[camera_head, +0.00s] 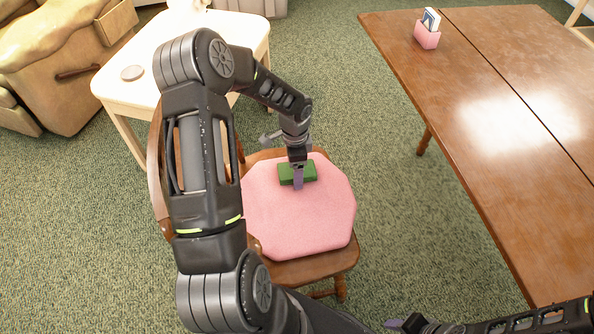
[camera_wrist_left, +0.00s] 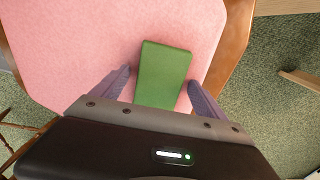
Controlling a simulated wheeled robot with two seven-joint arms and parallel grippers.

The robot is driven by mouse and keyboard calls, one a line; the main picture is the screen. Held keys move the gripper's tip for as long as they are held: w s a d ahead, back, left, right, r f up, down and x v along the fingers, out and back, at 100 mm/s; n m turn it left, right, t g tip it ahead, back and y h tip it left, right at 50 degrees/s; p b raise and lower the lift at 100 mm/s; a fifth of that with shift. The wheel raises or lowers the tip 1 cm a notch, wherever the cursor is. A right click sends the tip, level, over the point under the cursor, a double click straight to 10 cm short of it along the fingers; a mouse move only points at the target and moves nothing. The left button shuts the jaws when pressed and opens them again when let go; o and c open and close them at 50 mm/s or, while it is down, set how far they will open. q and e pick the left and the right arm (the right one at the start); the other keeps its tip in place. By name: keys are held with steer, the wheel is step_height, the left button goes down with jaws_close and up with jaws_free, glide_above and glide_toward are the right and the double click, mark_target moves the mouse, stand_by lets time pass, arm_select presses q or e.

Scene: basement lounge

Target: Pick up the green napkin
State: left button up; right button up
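The green napkin (camera_head: 312,172) lies as a flat folded block on the pink seat cushion (camera_head: 300,222) of a wooden chair, towards the cushion's far side. My left gripper (camera_head: 298,184) is directly over the napkin in the head view. In the left wrist view the napkin (camera_wrist_left: 163,72) lies between the two open purple fingers of my left gripper (camera_wrist_left: 157,86), with a small gap on each side. The exact height of the fingertips is hard to tell. My right gripper (camera_head: 400,324) shows only partly at the bottom edge of the head view.
A brown wooden table (camera_head: 500,120) stands to the right with a pink holder (camera_head: 427,36) on it. A cream side table (camera_head: 120,92) with a small round disc (camera_head: 132,73) is at the upper left, by a tan armchair (camera_head: 60,60). Green carpet is clear between chair and table.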

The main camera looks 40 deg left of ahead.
arm_select(q)
steer(key=c, duration=1.3)
steer(key=shift+o, duration=0.2)
step_height(320, 180, up, 10)
steer(key=p, duration=0.1)
steer(key=shift+p, duration=0.3)
